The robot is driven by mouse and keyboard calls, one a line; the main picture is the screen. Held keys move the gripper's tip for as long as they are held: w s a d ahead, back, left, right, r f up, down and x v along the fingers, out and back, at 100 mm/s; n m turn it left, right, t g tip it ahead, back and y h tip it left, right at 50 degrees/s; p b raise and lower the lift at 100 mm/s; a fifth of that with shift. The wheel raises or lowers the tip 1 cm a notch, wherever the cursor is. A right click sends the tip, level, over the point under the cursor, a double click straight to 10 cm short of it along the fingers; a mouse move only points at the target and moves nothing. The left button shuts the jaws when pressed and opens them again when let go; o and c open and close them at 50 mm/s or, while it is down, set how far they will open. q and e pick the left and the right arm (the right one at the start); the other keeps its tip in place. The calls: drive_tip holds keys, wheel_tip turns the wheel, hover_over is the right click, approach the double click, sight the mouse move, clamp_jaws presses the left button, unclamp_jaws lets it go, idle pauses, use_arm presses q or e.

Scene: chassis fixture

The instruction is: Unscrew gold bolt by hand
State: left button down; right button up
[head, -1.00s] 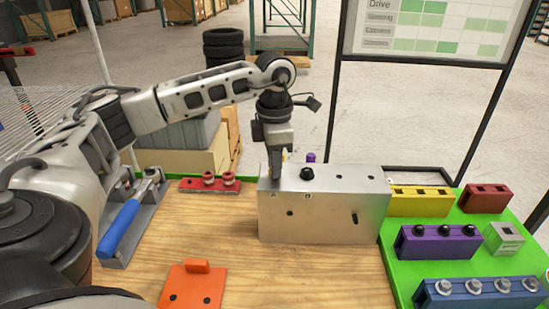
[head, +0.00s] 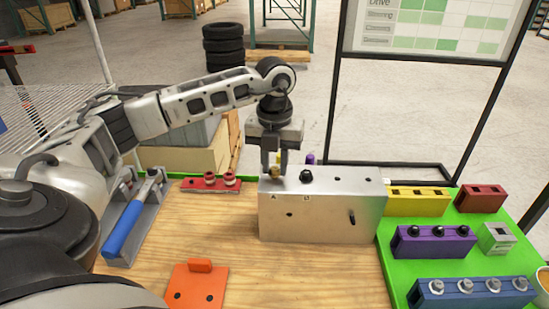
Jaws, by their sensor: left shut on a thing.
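The silver chassis block (head: 335,218) stands on the wooden bench, with labels A and B on its upper front edge. My left gripper (head: 275,174) points straight down over the block's left end, near label A. Its two fingers are closed around the gold bolt (head: 275,173), which shows between the fingertips at the block's top. I cannot tell whether the bolt is still seated in its hole. A black bolt (head: 306,176) sits on the top beside it, to the right. My right gripper is not in view.
A green mat (head: 390,258) at right holds yellow (head: 418,201), red (head: 481,198), purple (head: 433,244) and blue (head: 470,292) holders. A red holder (head: 210,183) lies behind left. A blue-handled tool (head: 124,229) rests at left, an orange plate (head: 196,285) in front.

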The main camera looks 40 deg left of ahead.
use_arm(q)
drive_tip(key=shift+n, duration=0.8)
drive_tip(key=c, duration=1.1)
unclamp_jaws()
wheel_tip(320, 180, up, 3)
drive_tip(key=shift+f+p, duration=0.2)
drive_tip(key=shift+p, duration=0.9)
drive_tip(key=shift+f, duration=0.1)
